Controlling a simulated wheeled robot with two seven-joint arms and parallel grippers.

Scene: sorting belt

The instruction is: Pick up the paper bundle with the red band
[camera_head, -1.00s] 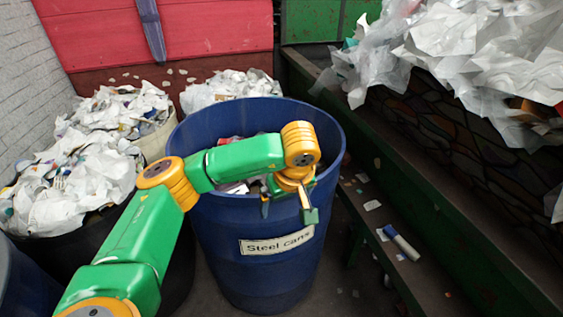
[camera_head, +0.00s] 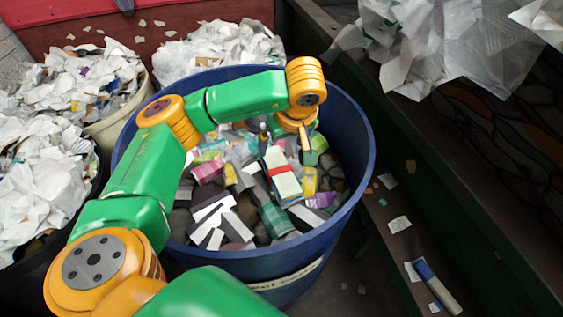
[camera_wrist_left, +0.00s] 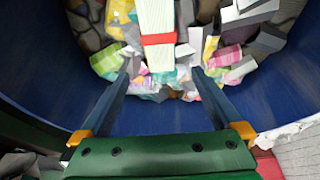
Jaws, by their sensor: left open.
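The paper bundle (camera_head: 286,185) is a white block with a red band around it. It lies among mixed waste inside the blue bin (camera_head: 352,140). In the left wrist view the bundle (camera_wrist_left: 155,14) is at the top centre, its red band crossing near its lower end. My left gripper (camera_head: 285,138) is over the inside of the bin, just beyond the bundle in the head view. In the left wrist view its two fingers (camera_wrist_left: 161,78) are spread apart with nothing held between them. The bundle's end lies ahead of the gap, and I see no contact. My right gripper is not in view.
The bin's round wall surrounds the gripper closely. Paper-filled containers (camera_head: 105,128) stand to the left and behind. A green-edged conveyor (camera_head: 440,190) with crumpled plastic (camera_head: 420,45) runs along the right. A tube-shaped item (camera_head: 437,287) lies on the ledge there.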

